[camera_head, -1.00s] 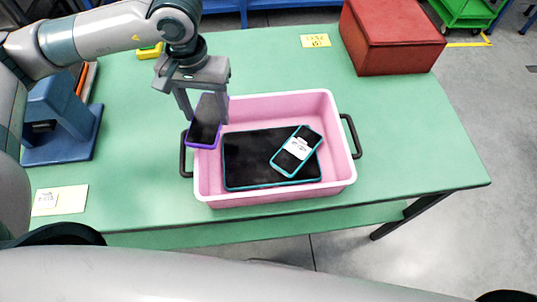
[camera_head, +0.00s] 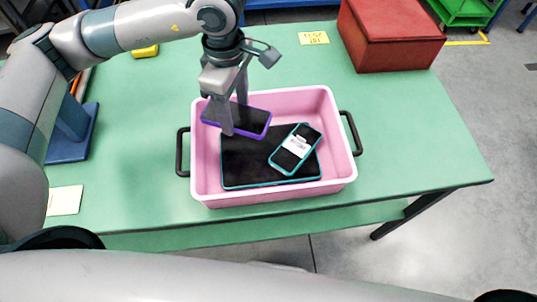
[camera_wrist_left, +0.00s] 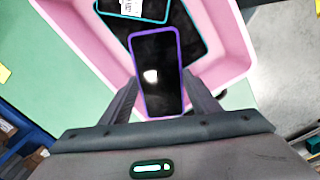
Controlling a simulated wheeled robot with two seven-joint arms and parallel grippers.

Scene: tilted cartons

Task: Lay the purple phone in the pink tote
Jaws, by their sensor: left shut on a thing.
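The purple phone (camera_head: 250,120) has a dark screen and a purple edge. My left gripper (camera_head: 235,118) is shut on it and holds it over the back left part of the pink tote (camera_head: 338,172). The left wrist view shows the phone (camera_wrist_left: 158,95) between both fingers, with the tote (camera_wrist_left: 85,45) below it. In the tote lie a large dark tablet with a teal edge (camera_head: 240,172) and a teal phone with a white label (camera_head: 308,135) on top of it. The held phone covers part of the tablet. My right gripper is not in view.
The tote has dark handles at its left (camera_head: 183,152) and right ends. A red box (camera_head: 390,40) stands at the back right of the green table (camera_head: 420,130). A blue stand (camera_head: 72,135) is at the left, with yellow notes nearby.

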